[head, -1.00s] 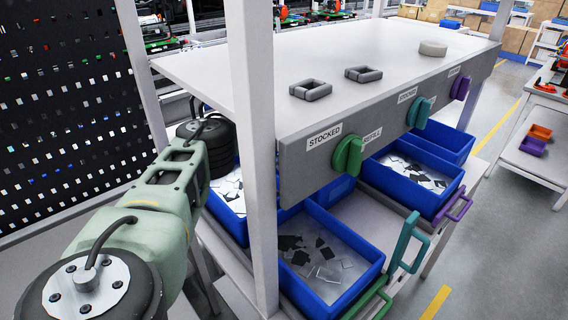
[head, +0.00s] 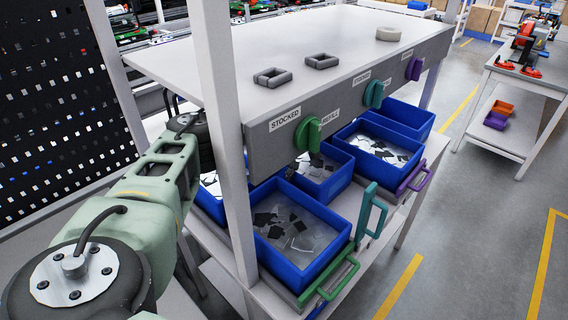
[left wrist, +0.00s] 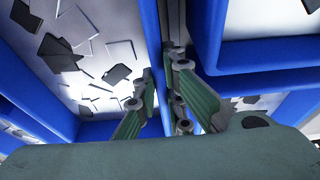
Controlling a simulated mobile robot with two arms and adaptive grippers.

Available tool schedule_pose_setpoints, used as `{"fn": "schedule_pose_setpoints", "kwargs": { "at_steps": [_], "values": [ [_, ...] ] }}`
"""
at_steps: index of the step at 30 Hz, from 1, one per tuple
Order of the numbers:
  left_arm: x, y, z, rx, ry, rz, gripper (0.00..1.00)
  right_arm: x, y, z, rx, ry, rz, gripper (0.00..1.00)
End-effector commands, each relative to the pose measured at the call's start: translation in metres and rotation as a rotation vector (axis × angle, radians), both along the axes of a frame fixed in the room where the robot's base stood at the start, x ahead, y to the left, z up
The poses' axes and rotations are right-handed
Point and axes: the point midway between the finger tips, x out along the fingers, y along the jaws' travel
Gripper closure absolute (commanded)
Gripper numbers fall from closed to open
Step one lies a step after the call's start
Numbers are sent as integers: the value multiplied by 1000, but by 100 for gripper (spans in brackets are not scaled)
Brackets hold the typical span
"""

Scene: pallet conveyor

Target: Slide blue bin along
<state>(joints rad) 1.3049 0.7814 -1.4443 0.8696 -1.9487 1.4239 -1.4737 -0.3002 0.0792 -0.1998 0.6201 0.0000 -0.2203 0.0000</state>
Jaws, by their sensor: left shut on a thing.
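Several blue bins with dark and pale flat pieces sit on the shelf below the grey control panel. In the head view they include a front bin (head: 312,264), a middle bin (head: 335,190) and a right bin (head: 352,140). My left arm reaches in from the left; its gripper is hidden behind the post and bench. In the left wrist view, my left gripper (left wrist: 164,88) has a finger on either side of a blue bin wall (left wrist: 152,40) and is shut on it. I cannot tell which bin in the head view this is. My right gripper is not in view.
A white post (head: 228,150) stands close to my left arm. The panel (head: 290,150) carries green, teal and purple knobs and overhangs the bins. Green (head: 335,285), teal (head: 372,215) and purple handles stick out in front.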

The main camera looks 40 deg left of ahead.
Motion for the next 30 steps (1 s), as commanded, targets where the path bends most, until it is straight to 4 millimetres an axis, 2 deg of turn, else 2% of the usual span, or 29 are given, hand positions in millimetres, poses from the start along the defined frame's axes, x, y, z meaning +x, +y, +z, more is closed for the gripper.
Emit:
{"fn": "schedule_pose_setpoints", "kwargs": {
  "at_steps": [14,15,22,30],
  "values": [
    [1,-5,1,-5,-2,0,100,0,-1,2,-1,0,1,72],
    [1,-5,1,-5,-2,0,90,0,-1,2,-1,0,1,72],
    [1,-4,1,-2,-1,2,70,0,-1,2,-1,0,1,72],
    [0,-3,1,-1,-1,4,69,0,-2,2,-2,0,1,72]
  ]
}}
